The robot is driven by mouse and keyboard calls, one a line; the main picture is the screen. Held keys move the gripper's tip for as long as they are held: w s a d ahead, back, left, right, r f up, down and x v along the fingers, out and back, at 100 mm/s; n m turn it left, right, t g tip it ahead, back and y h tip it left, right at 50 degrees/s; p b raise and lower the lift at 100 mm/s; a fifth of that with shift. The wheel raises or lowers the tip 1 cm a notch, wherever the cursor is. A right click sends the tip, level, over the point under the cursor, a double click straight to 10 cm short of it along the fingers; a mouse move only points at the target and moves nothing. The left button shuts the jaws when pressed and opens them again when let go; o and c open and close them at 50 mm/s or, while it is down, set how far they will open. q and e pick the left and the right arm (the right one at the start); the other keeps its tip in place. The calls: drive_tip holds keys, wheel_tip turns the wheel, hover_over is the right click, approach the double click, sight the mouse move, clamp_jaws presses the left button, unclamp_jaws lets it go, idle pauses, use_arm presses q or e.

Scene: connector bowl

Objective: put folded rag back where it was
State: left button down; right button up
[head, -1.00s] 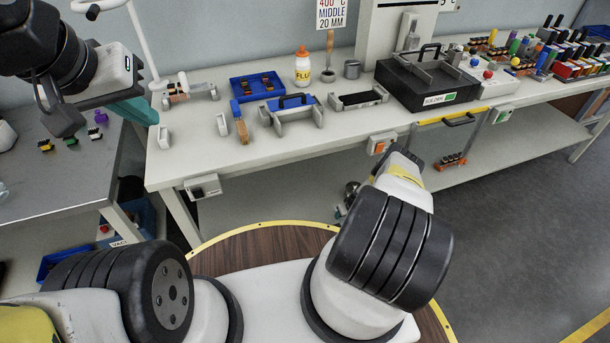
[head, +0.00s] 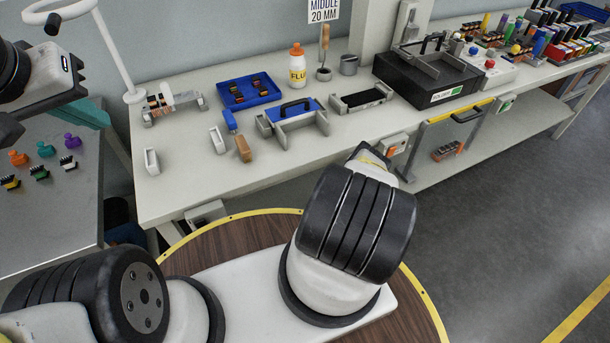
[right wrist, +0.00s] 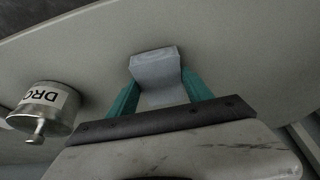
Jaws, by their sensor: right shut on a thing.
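The folded rag (right wrist: 158,80) is a small grey-blue block in the right wrist view. My right gripper (right wrist: 160,88) is shut on it, with teal fingers on both sides. Pale grey surface fills the picture behind the rag; I cannot tell whether the rag touches it. The rag and right gripper are not visible in the head view.
A metal canister labelled "DRO" (right wrist: 45,108) stands left of my right gripper. The pale workbench (head: 190,190) holds a blue tray (head: 249,92), flux bottle (head: 297,66), frame fixture (head: 295,120) and black solder unit (head: 430,78). The grey side table (head: 55,215) carries small coloured parts.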

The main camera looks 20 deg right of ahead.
drive_tip(key=shift+f, duration=0.2)
drive_tip(key=o, duration=1.5)
drive_tip(key=shift+c, duration=0.2)
drive_tip(key=shift+v, duration=0.75)
drive_tip(key=v, duration=1)
drive_tip(key=shift+s+r, duration=0.2)
drive_tip(key=shift+r, duration=0.05)
